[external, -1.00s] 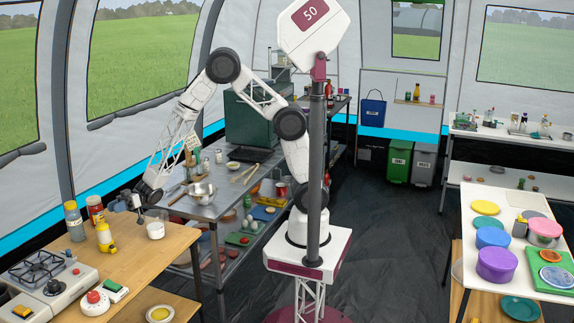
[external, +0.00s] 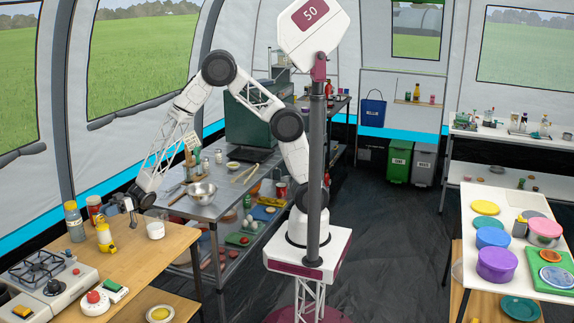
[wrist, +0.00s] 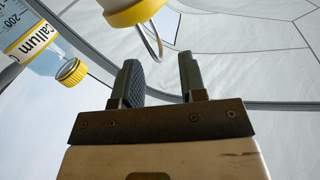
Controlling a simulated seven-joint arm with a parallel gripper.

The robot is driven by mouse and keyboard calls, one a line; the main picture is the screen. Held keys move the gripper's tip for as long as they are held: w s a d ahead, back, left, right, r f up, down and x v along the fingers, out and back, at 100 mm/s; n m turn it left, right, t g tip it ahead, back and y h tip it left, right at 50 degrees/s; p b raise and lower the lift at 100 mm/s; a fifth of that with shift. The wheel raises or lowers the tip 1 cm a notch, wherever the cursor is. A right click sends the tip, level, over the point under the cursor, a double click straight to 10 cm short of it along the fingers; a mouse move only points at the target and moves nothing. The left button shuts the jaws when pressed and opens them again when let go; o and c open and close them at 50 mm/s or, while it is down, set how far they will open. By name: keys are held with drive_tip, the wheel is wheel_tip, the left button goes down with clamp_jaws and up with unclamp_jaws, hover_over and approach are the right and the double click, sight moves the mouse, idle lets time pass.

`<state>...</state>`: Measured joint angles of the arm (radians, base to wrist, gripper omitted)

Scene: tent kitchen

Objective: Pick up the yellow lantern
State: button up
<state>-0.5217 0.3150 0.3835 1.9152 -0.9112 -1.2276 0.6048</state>
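The yellow lantern (external: 104,234) stands upright on the wooden table at the left of the external view, with a pale middle. In the wrist view its yellow-and-white end (wrist: 133,12) and thin wire handle (wrist: 155,42) show at the top, beyond my fingertips; the rest is cut off. My gripper (external: 131,215) is above the table, to the right of the lantern and a little higher. In the wrist view my gripper's two dark fingers (wrist: 159,74) are apart, with nothing held between them.
A clear bottle with a yellow cap (external: 73,222) and a red jar (external: 94,208) stand close behind and left of the lantern. A white cup (external: 155,230) is to its right. A stove (external: 38,270) and red timer (external: 95,301) are nearer. Bare wood (external: 150,264) lies in front.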

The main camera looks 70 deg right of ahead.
drive_tip(key=shift+x, duration=1.95)
drive_tip(key=shift+c, duration=0.3)
clamp_jaws()
drive_tip(key=shift+f, duration=0.15)
